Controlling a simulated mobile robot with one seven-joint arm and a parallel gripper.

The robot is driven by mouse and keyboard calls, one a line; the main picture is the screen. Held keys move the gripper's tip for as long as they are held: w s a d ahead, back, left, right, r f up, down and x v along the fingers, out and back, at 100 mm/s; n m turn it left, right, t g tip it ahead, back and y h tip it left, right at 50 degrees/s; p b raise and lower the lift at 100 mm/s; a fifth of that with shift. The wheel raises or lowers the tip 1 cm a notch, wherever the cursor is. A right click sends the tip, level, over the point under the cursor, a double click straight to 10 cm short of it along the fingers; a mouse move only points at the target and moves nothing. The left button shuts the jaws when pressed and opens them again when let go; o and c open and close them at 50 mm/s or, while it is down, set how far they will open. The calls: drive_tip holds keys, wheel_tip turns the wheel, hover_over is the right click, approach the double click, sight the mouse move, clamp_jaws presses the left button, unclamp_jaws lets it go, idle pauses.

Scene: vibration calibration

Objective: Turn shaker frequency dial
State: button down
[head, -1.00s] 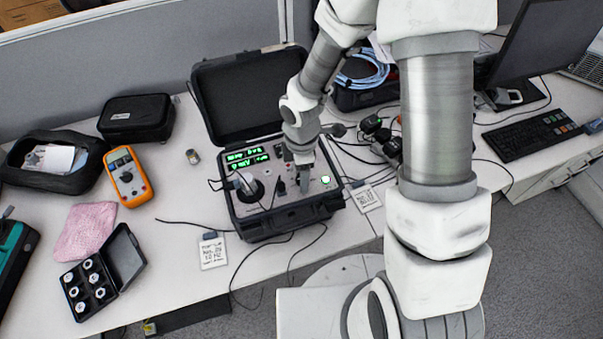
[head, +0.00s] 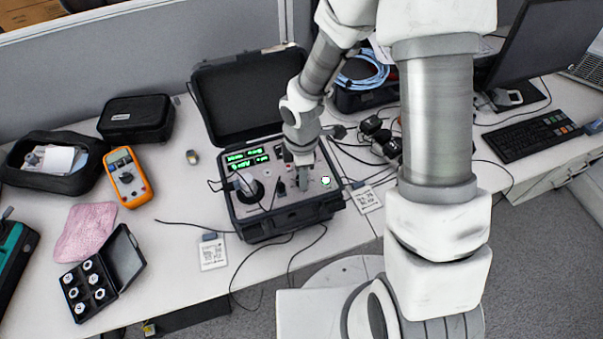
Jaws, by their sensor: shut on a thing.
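The shaker (head: 268,222) is an open black case with its lid up, standing on the desk in the middle of the head view. Its panel shows lit green readouts (head: 246,159), a round black shaker head (head: 247,189) at the left and a small lit green-white button (head: 325,181) at the right. My gripper (head: 303,183) points down onto the right half of the panel, left of the lit button. It is shut on the frequency dial, which its fingers hide.
An orange multimeter (head: 128,178), a pink cloth (head: 86,232) and a small black case of round parts (head: 90,286) lie to the left. Cables run off the desk front. Black sensors (head: 378,134) and a keyboard (head: 532,136) are to the right.

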drive_tip(key=m+b, duration=0.2)
drive_tip(key=m, duration=0.3)
drive_tip(key=shift+f, duration=0.1)
drive_tip(key=m+b, duration=0.3)
drive_tip(key=m, duration=0.2)
drive_tip(key=m+b, duration=0.2)
drive_tip(key=m, duration=0.3)
drive_tip(key=shift+m+b, duration=0.45)
drive_tip(key=shift+m, duration=1.75)
drive_tip(key=c, duration=0.5)
unclamp_jaws()
